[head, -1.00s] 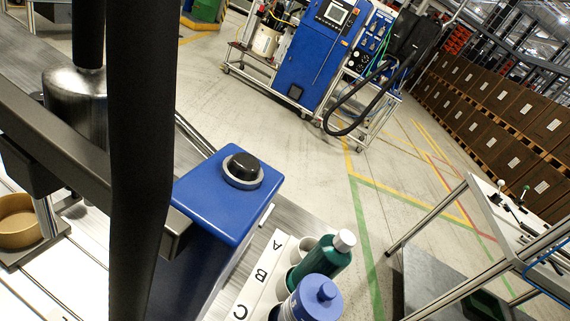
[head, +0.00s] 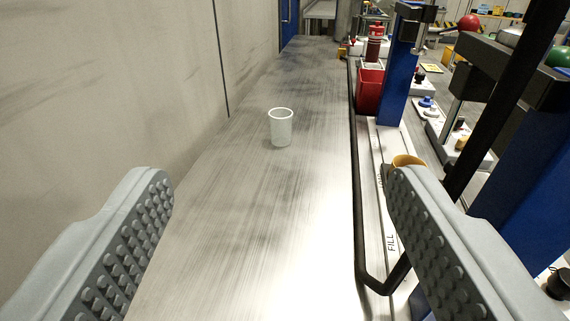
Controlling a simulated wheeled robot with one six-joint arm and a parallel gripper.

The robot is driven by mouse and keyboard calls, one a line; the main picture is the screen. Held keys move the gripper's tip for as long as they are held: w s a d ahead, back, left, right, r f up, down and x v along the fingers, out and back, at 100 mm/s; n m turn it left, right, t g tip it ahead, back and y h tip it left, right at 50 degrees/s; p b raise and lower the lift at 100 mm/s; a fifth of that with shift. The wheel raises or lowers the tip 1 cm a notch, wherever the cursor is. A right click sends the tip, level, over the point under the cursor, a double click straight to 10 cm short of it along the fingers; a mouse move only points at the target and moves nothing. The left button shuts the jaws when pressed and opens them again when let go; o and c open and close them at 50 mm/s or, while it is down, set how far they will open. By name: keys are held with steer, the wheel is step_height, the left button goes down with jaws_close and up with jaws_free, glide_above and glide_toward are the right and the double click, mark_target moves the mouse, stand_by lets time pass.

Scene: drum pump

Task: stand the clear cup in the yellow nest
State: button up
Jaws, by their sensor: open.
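The clear cup (head: 281,130) stands upright on the bare metal bench in the head view, a little above the picture's middle. It looks translucent and whitish, with its open mouth up. My gripper (head: 275,195) is open, with its two grey studded fingers at the lower left and lower right. The cup lies ahead of the fingers, between their lines, and nothing touches it. A yellow-orange round rim (head: 408,161), which may be the yellow nest, shows at the right beside the "FILL" label, partly hidden behind my right finger.
The metal bench (head: 240,230) is clear around the cup. A plain wall (head: 120,90) runs along its left. A black rail (head: 357,200) edges the right. Beyond it stand a blue post (head: 398,70), a red container (head: 369,91) and a red bottle (head: 375,45).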

steer(key=w+r+g, duration=0.2)
steer(key=w+g, duration=0.1)
steer(key=w, duration=0.6)
steer(key=m+g, duration=0.2)
steer(key=g, duration=0.8)
glide_above(281, 116)
steer(key=s+a, duration=0.2)
steer(key=s, duration=0.6)
step_height(281, 116, down, 7)
steer(key=shift+h, duration=0.4)
steer(key=x, duration=1.1)
steer(key=d+x, duration=0.1)
steer(key=x, duration=0.4)
steer(key=shift+w+f, duration=0.1)
steer(key=shift+f, duration=0.25)
steer(key=c, duration=1.1)
steer(key=shift+r, duration=0.1)
